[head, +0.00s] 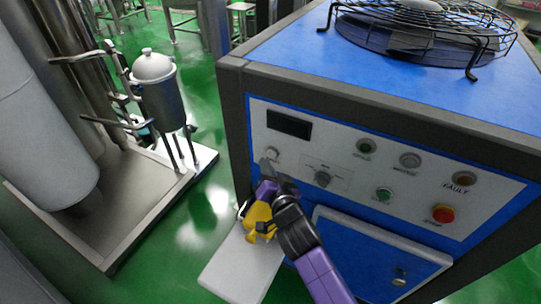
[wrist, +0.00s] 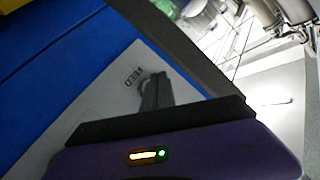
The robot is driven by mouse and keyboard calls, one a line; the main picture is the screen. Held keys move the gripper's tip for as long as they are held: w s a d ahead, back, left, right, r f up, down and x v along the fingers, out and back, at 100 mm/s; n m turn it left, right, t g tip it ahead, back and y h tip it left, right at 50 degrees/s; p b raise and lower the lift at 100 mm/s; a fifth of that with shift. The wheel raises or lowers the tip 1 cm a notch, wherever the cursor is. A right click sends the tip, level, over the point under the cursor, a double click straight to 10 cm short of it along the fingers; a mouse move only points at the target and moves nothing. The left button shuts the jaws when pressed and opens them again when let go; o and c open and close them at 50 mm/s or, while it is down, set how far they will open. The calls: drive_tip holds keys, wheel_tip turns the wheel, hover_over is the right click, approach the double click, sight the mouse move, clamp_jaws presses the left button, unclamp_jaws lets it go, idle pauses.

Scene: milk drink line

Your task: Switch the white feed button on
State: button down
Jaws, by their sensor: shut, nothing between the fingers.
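The white feed button (head: 273,154) is at the left of the light grey control panel on the blue and grey machine, below the dark display. My gripper (head: 266,167) is shut and empty, its fingertips just below and beside the button in the head view. In the wrist view the shut fingers (wrist: 156,89) reach to the panel right beside the word FEED. They cover most of the button there, with only part of its rim showing. I cannot tell whether the fingertips touch it or whether it is pressed in.
A rotary switch (head: 322,178) and a green button (head: 383,194) lie to the right on the panel. A fault lamp (head: 463,179) and a red stop button (head: 443,213) are farther right. A fan guard (head: 425,20) tops the machine. A steel pot (head: 160,95) stands left.

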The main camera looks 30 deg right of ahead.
drive_tip(key=shift+d, duration=0.1)
idle(0.6)
drive_tip(key=shift+w+d, duration=0.25)
drive_tip(key=shift+d, duration=0.05)
drive_tip(key=shift+w+d, duration=0.3)
drive_tip(key=shift+d, duration=0.05)
idle(0.8)
drive_tip(key=shift+s+a+b, duration=0.6)
drive_tip(key=shift+a, duration=0.15)
